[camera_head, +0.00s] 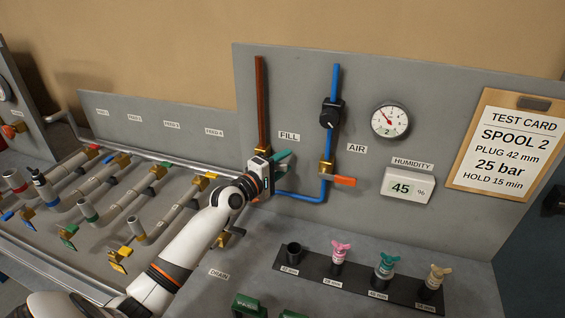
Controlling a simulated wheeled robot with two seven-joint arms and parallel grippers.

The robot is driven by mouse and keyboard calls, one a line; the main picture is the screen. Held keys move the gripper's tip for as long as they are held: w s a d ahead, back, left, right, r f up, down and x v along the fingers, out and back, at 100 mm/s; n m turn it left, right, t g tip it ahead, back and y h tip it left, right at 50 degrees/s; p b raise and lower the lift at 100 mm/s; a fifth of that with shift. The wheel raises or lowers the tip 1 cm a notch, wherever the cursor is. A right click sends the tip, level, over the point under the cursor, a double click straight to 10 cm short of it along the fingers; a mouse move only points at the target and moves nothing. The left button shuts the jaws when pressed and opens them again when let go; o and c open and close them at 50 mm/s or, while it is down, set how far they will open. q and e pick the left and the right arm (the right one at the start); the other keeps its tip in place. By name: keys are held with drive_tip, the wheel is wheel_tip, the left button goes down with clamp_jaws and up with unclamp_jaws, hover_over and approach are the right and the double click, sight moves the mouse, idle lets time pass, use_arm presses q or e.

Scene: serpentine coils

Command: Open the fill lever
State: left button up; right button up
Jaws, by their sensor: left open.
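The fill lever (284,156) is a teal handle just below the FILL label (289,135), at the foot of a copper-coloured pipe (261,105). It points up and to the right. My left gripper (270,171) is at the lever's left end, in front of the valve, and hides most of the valve body. Its jaws are open, but the fingers are hard to make out, and I cannot tell whether they touch the lever. My right gripper is out of view.
A blue pipe with a black knob (331,113) and an orange AIR lever (343,181) is close on the right. A rack (355,284) of coloured plugs stands at front right. Feed pipes with valves fill the left. A test card (507,142) hangs at right.

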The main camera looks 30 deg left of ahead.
use_arm(q)
clamp_jaws()
